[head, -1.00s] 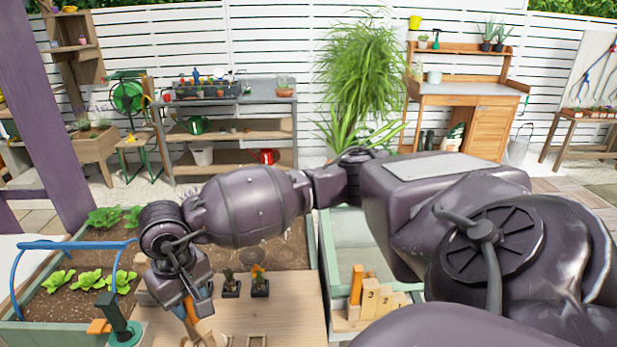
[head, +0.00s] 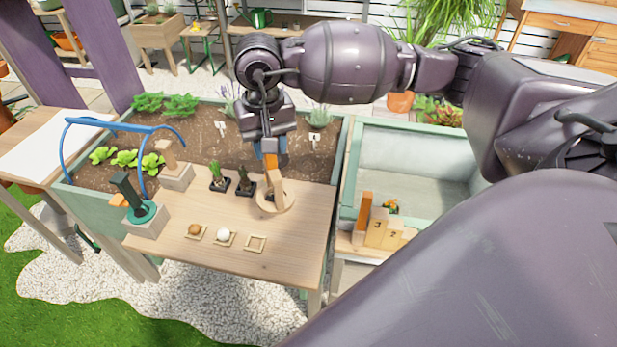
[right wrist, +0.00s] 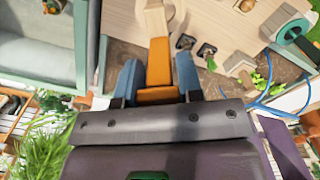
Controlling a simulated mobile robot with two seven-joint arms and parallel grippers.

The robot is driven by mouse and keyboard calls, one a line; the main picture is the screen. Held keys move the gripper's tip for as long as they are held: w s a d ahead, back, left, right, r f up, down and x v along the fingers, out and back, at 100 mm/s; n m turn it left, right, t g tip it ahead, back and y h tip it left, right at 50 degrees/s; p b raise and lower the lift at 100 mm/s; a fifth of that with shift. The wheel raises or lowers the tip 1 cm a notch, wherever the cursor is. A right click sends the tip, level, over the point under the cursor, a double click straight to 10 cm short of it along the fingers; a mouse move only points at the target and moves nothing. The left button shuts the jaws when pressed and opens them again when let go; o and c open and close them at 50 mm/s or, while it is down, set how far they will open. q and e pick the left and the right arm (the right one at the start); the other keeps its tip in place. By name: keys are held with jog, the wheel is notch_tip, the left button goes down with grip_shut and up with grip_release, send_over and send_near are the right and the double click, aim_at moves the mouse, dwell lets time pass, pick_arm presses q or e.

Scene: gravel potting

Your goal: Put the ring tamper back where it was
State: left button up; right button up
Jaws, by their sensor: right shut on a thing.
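My right gripper (head: 270,150) is shut on the orange handle of a wooden tool, which I take to be the ring tamper (head: 277,188). Its pale shaft runs down to a round, pale wooden piece at the table's back right. I cannot tell whether its lower end touches the tabletop. In the right wrist view, the orange handle (right wrist: 158,94) sits between my blue fingers (right wrist: 157,72). A green tool (head: 128,190) stands on a block (head: 148,220) at the table's left. Another block (head: 177,177) behind it bears a pale wooden piece. My left gripper is not in view.
The wooden table (head: 280,265) has a clear front. Two small potted plants (head: 219,184) stand left of the tool. Small square frames hold a brown ball (head: 195,230) and a white ball (head: 223,234); one frame (head: 256,244) is empty. Numbered blocks (head: 377,228) stand right.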

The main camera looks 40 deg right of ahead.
jog(key=d+r+m+b, duration=0.2)
jog(key=d+r+m, duration=0.4)
jog(key=d+r, duration=0.2)
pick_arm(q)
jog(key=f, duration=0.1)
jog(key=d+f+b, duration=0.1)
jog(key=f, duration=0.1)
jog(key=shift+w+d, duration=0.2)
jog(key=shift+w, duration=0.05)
pick_arm(e)
notch_tip(320, 180, down, 19)
jog(key=shift+w+d+m, duration=0.2)
jog(key=shift+w+m, duration=0.1)
jog(key=shift+w, duration=0.15)
jog(key=shift+f+b, duration=0.15)
jog(key=shift+b, duration=0.15)
jog(key=o, duration=0.9)
jog(key=shift+o, duration=0.2)
